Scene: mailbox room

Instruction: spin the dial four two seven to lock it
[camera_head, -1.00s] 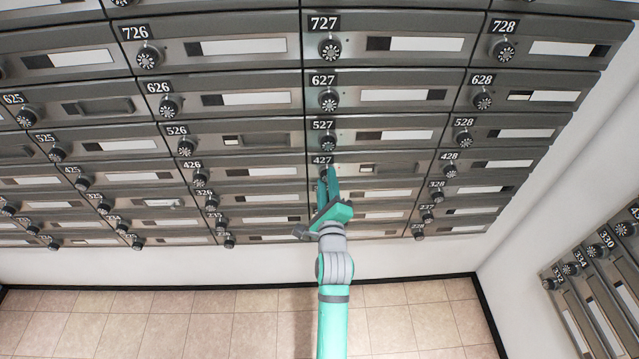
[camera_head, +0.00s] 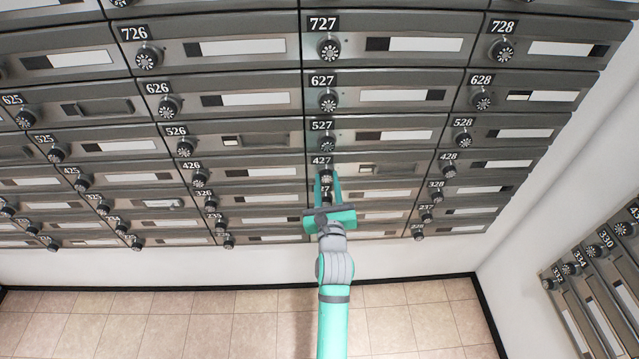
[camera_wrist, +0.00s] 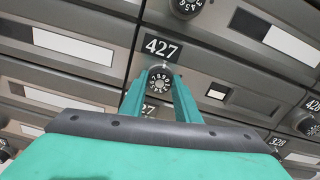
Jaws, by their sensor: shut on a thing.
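Mailbox 427 (camera_head: 394,170) is in the lower middle of the wall in the head view, with its black number plate (camera_wrist: 163,47) clear in the wrist view. Its round black dial (camera_wrist: 160,80) with white digits sits just under the plate, at the left end of the door. The dial also shows in the head view (camera_head: 326,177). My teal gripper (camera_head: 327,176) reaches up to it from below. In the wrist view its two fingers (camera_wrist: 160,82) stand on either side of the dial, shut on it. The dial's lower edge is partly hidden between the fingers.
Dial 527 (camera_head: 328,142) is close above, and a mailbox door below is partly covered by my gripper. Mailboxes 426 (camera_head: 200,177) and 428 (camera_head: 450,170) flank it. A white wall (camera_head: 560,170) is at the right; tiled floor (camera_head: 200,320) lies below.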

